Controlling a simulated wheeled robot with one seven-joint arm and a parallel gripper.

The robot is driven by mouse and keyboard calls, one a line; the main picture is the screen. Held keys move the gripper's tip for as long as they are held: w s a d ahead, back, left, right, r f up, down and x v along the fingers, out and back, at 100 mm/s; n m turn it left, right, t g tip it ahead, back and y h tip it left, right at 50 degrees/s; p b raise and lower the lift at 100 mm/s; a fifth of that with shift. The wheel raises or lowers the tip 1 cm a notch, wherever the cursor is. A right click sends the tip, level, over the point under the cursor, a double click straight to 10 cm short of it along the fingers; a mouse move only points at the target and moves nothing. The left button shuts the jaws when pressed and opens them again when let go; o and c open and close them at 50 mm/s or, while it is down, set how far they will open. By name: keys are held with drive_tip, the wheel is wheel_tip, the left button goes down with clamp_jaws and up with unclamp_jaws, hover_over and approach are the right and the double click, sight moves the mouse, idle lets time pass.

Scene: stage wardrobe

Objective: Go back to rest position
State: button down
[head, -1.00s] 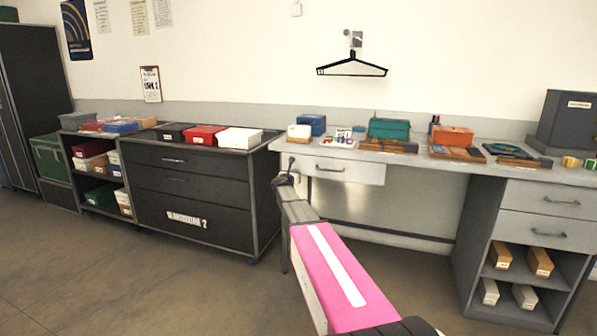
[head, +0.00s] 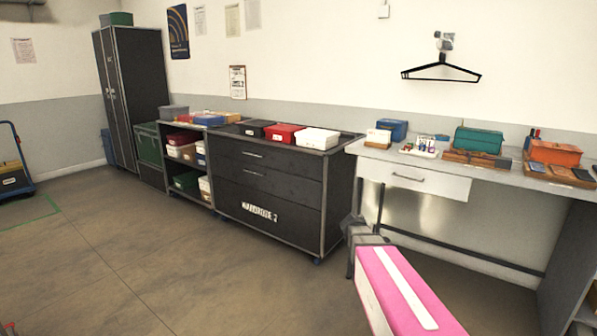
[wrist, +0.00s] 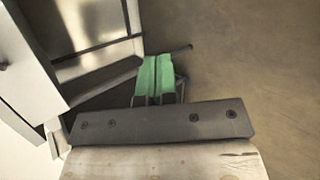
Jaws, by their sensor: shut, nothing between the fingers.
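My gripper shows in the wrist view (wrist: 158,80), with its two green-padded fingers together and nothing between them. Below it in that view is the dark bracket of my wrist. In the head view my arm, with a pink and white link, reaches up from the lower right. Its dark end is in front of the right edge of the black drawer cabinet (head: 262,215). The fingertips cannot be made out clearly there. The white workbench drawer (head: 412,180) is behind and to the right of my arm, and looks shut.
Black, red and white boxes stand on the cabinet. The workbench (head: 490,172) holds a teal box (head: 480,139) and an orange box (head: 554,153). A black hanger (head: 441,73) hangs on the wall. A blue trolley (head: 18,170) is at far left.

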drive_tip(key=s+a+f+m+g+y, duration=0.2)
drive_tip(key=s+a+f+m+y, duration=0.1)
drive_tip(key=s, duration=0.8)
drive_tip(key=s+a+f+m+g+y, duration=0.3)
drive_tip(key=s+a+m, duration=0.5)
drive_tip(key=s, duration=0.3)
drive_tip(key=shift+a+f+g+y, duration=0.2)
drive_tip(key=shift+f+g+y, duration=0.15)
drive_tip(key=shift+y, duration=0.55)
